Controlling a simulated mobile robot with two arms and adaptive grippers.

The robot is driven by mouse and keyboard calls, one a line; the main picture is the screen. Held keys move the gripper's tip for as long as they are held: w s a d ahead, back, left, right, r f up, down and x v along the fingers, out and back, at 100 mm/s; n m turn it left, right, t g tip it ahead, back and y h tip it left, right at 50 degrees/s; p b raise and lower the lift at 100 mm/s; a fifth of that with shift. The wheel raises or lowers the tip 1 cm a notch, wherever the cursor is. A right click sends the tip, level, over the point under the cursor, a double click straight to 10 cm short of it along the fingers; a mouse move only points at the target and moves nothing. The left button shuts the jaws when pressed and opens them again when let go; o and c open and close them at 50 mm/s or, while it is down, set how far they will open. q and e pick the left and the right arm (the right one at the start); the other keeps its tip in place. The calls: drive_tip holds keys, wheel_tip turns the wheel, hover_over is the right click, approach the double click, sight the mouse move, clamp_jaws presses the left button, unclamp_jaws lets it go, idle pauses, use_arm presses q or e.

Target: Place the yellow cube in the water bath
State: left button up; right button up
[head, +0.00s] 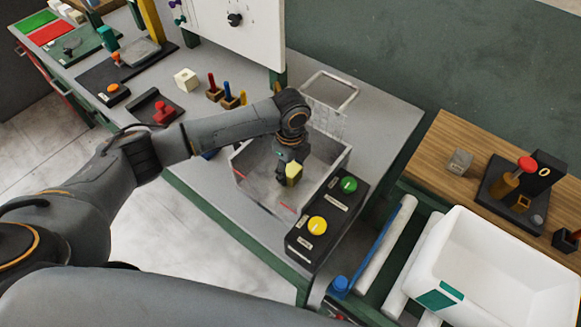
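The yellow cube (293,172) is at the fingertips of my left gripper (289,174), which looks shut on it. The gripper points down over the clear-walled tank (262,201), which looks like the water bath. The cube appears within the tank's outline, but I cannot tell how far it is above the tank's floor. The fingers hide part of the cube, and the water level is hard to make out. My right gripper is not in view.
A black control box (325,222) with a green and a yellow button stands against the tank's right side. A wire basket (329,112) is behind it. A white bin (500,262) stands at the lower right. Pen holders and a pale cube (186,79) lie to the left.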

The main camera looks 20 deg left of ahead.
sight(291, 168)
use_arm(q)
drive_tip(key=shift+o, duration=0.3)
wheel_tip(291, 168, up, 12)
drive_tip(key=b, duration=0.3)
drive_tip(key=shift+r, duration=0.15)
idle(0.5)
